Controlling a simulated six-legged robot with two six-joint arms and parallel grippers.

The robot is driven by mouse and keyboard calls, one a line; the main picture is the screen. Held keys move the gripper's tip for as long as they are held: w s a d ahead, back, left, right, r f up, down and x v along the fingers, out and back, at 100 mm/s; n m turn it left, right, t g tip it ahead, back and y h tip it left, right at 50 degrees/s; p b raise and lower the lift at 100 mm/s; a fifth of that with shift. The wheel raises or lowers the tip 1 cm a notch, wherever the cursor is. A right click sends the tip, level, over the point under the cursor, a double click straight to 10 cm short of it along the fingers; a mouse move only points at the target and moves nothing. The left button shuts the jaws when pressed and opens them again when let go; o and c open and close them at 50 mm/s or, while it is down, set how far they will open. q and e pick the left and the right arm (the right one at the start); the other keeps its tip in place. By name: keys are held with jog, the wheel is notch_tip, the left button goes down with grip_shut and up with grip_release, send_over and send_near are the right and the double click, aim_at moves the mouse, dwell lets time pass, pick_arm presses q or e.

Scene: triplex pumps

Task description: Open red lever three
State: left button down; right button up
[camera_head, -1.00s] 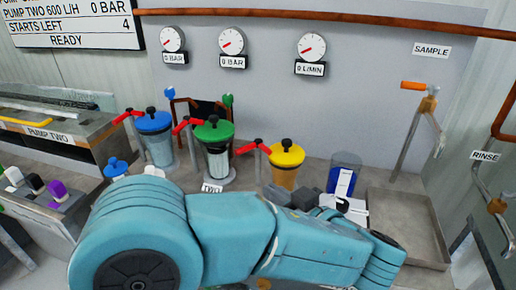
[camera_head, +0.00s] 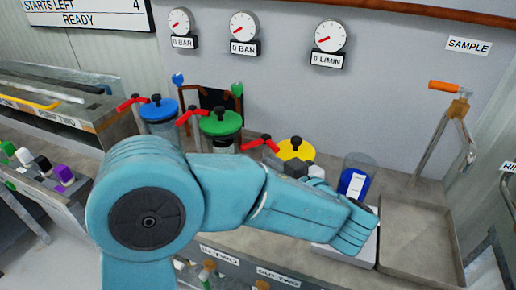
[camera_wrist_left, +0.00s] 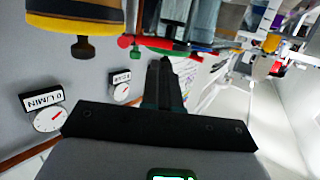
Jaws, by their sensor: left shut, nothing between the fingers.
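Three red levers stand beside lidded pump vessels: one by the blue lid, one (camera_head: 190,116) by the green lid, and one (camera_head: 258,143) by the yellow lid (camera_head: 296,149). My left gripper (camera_head: 273,160) is shut and empty, just in front of the red lever by the yellow lid; my forearm partly hides it. In the left wrist view the dark fingers (camera_wrist_left: 164,72) point up the picture, near a red lever (camera_wrist_left: 135,42). The yellow-lidded vessel (camera_wrist_left: 70,22) is left of them, upside down. Contact cannot be told. My right gripper is not in view.
A clear cup with blue (camera_head: 356,180) stands right of the yellow lid. A metal tray (camera_head: 440,262) and an orange-handled sample tap (camera_head: 450,88) are farther right. Three gauges hang on the back wall. A switch panel (camera_head: 42,172) is at left.

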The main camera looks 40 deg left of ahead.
aim_at(247, 146)
pick_arm(q)
jog(key=p+x, duration=0.1)
jog(key=x, duration=0.6)
jog(key=a+m+t+h+b, duration=0.1)
jog(key=m+t+b, duration=0.1)
jog(key=b, duration=0.4)
jog(key=a+m+t+h+b, duration=0.1)
jog(key=m+t+h+b, duration=0.1)
jog(key=b, duration=0.4)
jog(key=shift+a+f+t+h, duration=0.15)
jog(key=shift+f+t+h, duration=0.15)
jog(key=shift+t, duration=0.2)
jog(key=shift+r+m, duration=0.3)
